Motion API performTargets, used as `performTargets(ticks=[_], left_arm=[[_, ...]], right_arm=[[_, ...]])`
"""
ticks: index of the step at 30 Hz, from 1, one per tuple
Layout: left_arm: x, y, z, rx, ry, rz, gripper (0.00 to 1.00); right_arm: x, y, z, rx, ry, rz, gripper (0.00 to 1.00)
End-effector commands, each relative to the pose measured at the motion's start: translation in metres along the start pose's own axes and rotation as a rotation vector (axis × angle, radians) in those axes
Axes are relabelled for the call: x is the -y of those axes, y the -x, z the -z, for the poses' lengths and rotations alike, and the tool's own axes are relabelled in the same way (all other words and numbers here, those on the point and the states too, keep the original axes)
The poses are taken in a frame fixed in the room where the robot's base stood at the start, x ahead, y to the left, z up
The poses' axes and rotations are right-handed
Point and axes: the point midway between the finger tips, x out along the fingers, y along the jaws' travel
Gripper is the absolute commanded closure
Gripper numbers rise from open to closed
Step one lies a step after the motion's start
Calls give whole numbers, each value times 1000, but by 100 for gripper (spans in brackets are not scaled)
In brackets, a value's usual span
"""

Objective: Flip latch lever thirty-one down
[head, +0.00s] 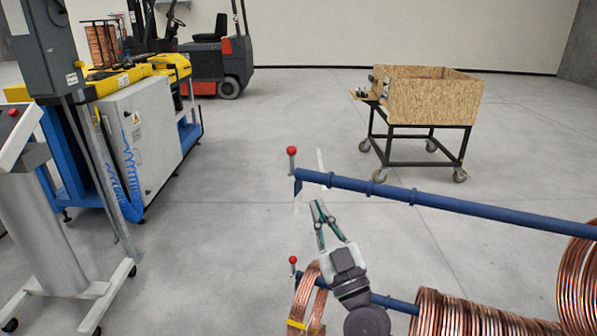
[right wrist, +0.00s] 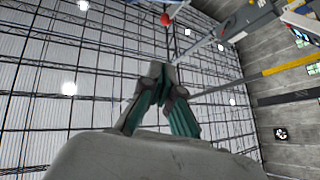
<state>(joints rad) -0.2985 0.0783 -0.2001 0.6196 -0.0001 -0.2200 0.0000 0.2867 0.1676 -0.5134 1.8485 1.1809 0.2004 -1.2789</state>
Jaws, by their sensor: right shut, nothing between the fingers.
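Two levers with red ball knobs stand upright at the ends of blue bars. The upper knob (head: 291,151) is on the end of the upper blue bar (head: 440,201). The lower knob (head: 293,260) is on the lower bar (head: 395,303), beside a hanging copper coil (head: 306,300). No number is readable on either, so I cannot tell which is thirty-one. My right gripper (head: 318,205) is shut and empty, pointing up just below the upper bar, right of its end. In the right wrist view a red knob (right wrist: 166,19) shows beyond the fingers (right wrist: 158,72). My left gripper is not in view.
Large copper coils (head: 480,313) hang on the lower bar, and another (head: 578,275) is at the right edge. A wooden crate cart (head: 430,98) stands behind. A yellow and blue machine (head: 145,140) and a forklift (head: 210,60) are at the left. The middle floor is clear.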

Motion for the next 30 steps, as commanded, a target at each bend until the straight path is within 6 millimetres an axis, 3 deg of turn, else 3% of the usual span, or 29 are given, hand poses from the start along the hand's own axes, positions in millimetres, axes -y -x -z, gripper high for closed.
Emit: performTargets(ticks=[14,28,30], left_arm=[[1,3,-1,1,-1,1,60],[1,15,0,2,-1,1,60],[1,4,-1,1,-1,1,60]], right_arm=[[0,-10,3,-5,2,0,100],[0,-104,4,-6,3,0,100],[1,-108,-9,-3,6,2,100]])
